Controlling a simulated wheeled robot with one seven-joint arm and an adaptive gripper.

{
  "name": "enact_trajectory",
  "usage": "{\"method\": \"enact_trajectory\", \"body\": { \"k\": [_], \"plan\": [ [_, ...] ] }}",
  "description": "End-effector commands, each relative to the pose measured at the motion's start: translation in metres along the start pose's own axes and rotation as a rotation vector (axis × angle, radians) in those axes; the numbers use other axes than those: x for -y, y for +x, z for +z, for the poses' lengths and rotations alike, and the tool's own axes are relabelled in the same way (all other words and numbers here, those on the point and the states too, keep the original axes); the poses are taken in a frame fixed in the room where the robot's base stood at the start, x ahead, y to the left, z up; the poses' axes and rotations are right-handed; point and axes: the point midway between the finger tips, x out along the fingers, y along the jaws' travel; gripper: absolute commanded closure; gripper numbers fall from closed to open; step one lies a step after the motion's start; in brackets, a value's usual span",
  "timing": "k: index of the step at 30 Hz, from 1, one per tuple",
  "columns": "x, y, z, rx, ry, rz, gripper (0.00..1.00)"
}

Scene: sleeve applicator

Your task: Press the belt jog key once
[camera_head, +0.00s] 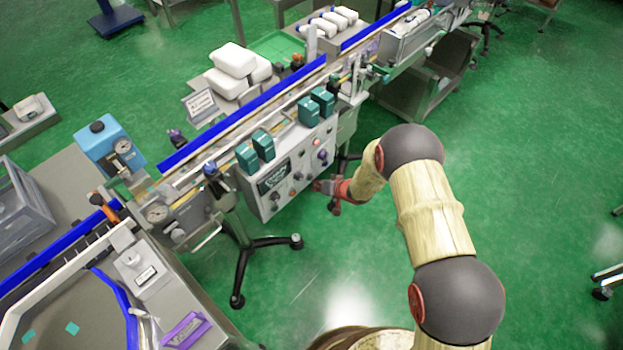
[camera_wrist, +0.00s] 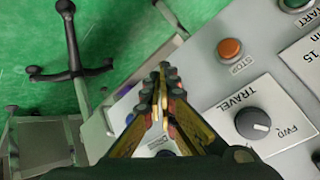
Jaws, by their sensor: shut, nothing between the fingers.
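The grey control panel (camera_head: 262,205) with several knobs and buttons is on the front of the conveyor in the head view. The wrist view shows the panel (camera_wrist: 205,60) close up, with an orange STOP button (camera_wrist: 230,48) and a black TRAVEL knob (camera_wrist: 253,123) marked FWD. A small blue button (camera_wrist: 130,118) shows beside my fingers. No jog label is readable, and part of the panel is hidden behind my gripper. My gripper (camera_wrist: 163,70) is shut and empty, its tips over the panel's edge; contact cannot be told. In the head view my gripper (camera_head: 322,187) is at the panel's right side.
A green button (camera_wrist: 297,3) is at the wrist view's top right. Teal boxes (camera_head: 255,150) stand above the panel. A black tripod foot (camera_head: 265,245) stands on the floor below it. Green floor (camera_head: 330,270) is open in front and to the right.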

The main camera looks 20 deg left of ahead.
Motion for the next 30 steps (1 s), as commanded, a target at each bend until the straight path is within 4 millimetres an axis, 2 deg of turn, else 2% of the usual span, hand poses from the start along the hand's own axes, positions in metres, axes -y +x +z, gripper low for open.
{"method": "enact_trajectory", "body": {
  "k": [30],
  "plan": [
    [0.0045, 0.0058, -0.0050, -0.001, 0.000, -0.001, 1.00]
  ]
}}
